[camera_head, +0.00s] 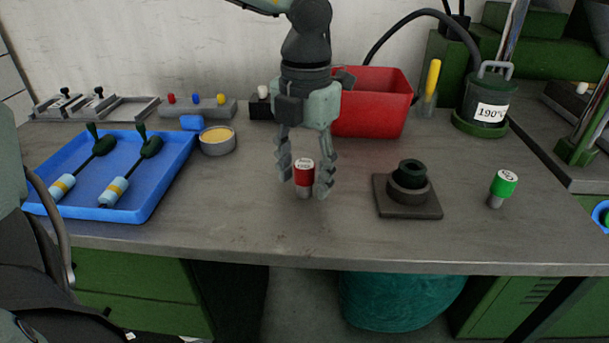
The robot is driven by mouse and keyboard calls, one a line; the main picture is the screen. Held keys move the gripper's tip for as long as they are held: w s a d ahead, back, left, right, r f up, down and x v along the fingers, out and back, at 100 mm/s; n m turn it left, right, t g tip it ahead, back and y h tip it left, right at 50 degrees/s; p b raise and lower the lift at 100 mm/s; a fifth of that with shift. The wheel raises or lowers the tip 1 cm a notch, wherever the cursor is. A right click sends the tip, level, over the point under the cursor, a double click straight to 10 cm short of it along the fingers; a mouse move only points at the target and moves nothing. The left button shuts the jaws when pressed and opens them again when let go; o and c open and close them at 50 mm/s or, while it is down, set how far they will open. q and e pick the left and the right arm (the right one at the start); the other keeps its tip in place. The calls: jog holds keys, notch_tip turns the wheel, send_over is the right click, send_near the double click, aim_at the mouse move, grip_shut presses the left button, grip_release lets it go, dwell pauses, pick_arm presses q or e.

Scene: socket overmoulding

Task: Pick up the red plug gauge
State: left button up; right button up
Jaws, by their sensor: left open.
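The red plug gauge (304,174) stands upright near the middle of the bench. It has a red upper part with a pale, marked top and a grey lower end. My left gripper (304,192) points down from above, its fingers open on either side of the gauge. I cannot tell whether either finger touches it. My right gripper is not in view.
A green plug gauge (503,184) stands at the right, beyond a dark square-based fixture (408,204). A red bin (385,103) stands close behind my gripper. A blue tray (165,185) with two tools is at the left. The bench front centre is clear.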

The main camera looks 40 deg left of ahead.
pick_arm(q)
jog(key=shift+c, duration=0.5)
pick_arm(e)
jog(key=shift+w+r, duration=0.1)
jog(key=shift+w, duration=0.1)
pick_arm(q)
jog(key=c, duration=0.5)
grip_shut()
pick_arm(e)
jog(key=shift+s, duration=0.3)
pick_arm(q)
jog(key=shift+r, duration=0.1)
